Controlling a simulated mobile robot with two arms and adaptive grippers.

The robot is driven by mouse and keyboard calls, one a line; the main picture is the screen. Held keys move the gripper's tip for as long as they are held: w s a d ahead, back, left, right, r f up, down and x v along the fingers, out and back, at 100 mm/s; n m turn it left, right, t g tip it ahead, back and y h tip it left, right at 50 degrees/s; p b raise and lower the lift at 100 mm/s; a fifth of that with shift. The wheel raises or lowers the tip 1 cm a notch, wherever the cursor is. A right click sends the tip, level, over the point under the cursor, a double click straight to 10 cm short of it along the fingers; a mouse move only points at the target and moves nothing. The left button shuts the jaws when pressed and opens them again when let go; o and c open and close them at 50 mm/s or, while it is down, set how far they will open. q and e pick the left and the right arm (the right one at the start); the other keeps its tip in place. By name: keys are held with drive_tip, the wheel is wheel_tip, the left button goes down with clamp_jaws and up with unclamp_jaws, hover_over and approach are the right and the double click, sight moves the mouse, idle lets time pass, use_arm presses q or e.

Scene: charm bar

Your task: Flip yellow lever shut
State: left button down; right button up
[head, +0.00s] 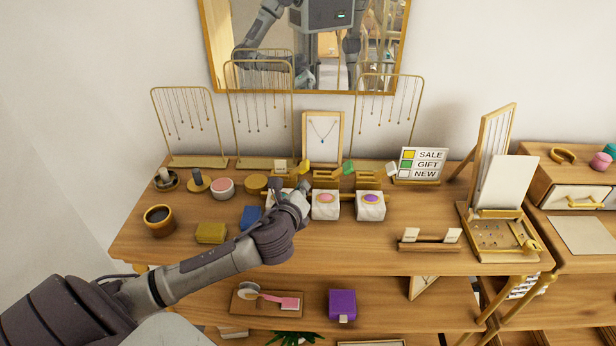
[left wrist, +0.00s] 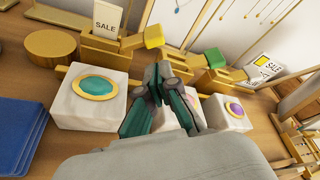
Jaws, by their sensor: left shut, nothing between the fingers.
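The yellow lever (head: 304,167) has a yellow block-shaped end and stands at the gold holders behind the white blocks. In the left wrist view the yellow lever (left wrist: 153,36) sticks up at a tilt from its gold base, beyond my fingertips. My left gripper (head: 304,187) is shut and empty, in front of the yellow lever and over the row of white blocks. In the left wrist view my left gripper (left wrist: 158,76) shows its fingers together, apart from the lever in the picture. Whether they touch anything is unclear. My right gripper is out of view.
White blocks with teal (left wrist: 97,86), pink (head: 325,202) and purple (head: 370,203) ovals stand close by. A green lever (head: 348,168) is to the right of the yellow one. A blue item (head: 251,216) lies left of my gripper. Necklace stands (head: 187,162) line the back.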

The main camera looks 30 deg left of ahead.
sight(299, 170)
use_arm(q)
drive_tip(key=x, duration=0.4)
drive_tip(key=shift+w+p, duration=0.2)
drive_tip(key=shift+p, duration=0.1)
drive_tip(key=shift+w+a+f, duration=0.1)
drive_tip(key=shift+w+a, duration=0.1)
drive_tip(key=shift+w, duration=0.15)
drive_tip(key=shift+w+a+f, duration=0.1)
drive_tip(key=shift+w+f, duration=0.05)
drive_tip(key=shift+w, duration=0.1)
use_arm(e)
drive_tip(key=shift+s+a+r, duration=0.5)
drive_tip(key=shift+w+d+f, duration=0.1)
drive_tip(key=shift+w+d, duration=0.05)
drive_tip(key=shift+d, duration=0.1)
